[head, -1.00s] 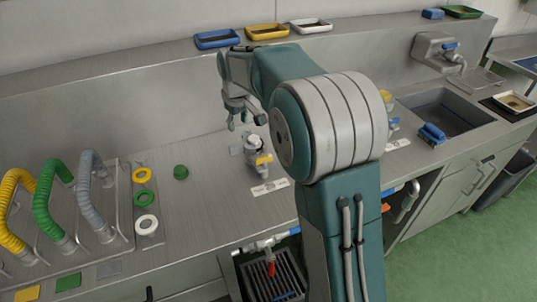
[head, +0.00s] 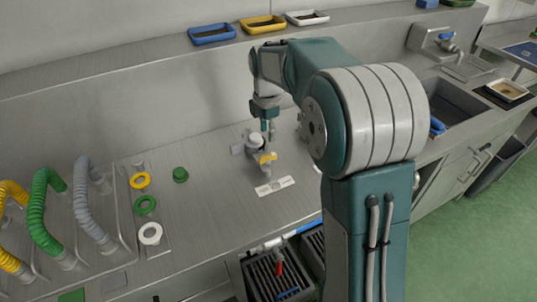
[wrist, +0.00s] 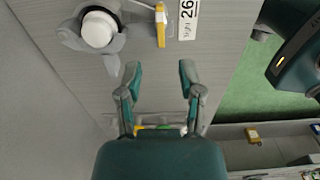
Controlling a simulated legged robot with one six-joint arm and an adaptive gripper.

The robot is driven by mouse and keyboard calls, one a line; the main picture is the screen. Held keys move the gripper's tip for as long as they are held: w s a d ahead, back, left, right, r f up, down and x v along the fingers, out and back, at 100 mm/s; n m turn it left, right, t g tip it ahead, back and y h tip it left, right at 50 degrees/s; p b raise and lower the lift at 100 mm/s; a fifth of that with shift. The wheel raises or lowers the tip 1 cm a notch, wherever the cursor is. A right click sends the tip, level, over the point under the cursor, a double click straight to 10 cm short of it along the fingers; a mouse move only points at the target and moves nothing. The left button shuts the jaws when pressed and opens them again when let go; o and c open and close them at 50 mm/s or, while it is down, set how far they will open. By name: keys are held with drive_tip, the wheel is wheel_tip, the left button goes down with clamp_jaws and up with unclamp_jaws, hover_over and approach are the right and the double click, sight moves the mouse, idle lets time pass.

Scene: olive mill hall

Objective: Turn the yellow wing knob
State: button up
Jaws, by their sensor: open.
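The yellow wing knob (head: 267,157) sits on the front side of a grey valve fitting (head: 239,149) on the steel counter, behind a white label strip (head: 275,186). In the wrist view the yellow wing knob (wrist: 160,26) shows as a narrow bar near the top, beside the pale round cap of the fitting (wrist: 98,29) and the label (wrist: 188,18). My gripper (head: 268,126) points down above the fitting in the head view. In the wrist view my gripper (wrist: 161,68) has its fingers apart with nothing between them; the knob lies beyond the fingertips.
Yellow, green and white rings (head: 150,233) and a green cap (head: 180,174) lie left on the counter. Curved hoses (head: 45,215) stand at far left. Blue, yellow and white trays (head: 212,34) line the back ledge. My arm hides part of the right counter.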

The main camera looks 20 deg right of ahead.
sight(267, 156)
wheel_tip(267, 156, down, 10)
drive_tip(key=shift+r, duration=0.2)
clamp_jaws()
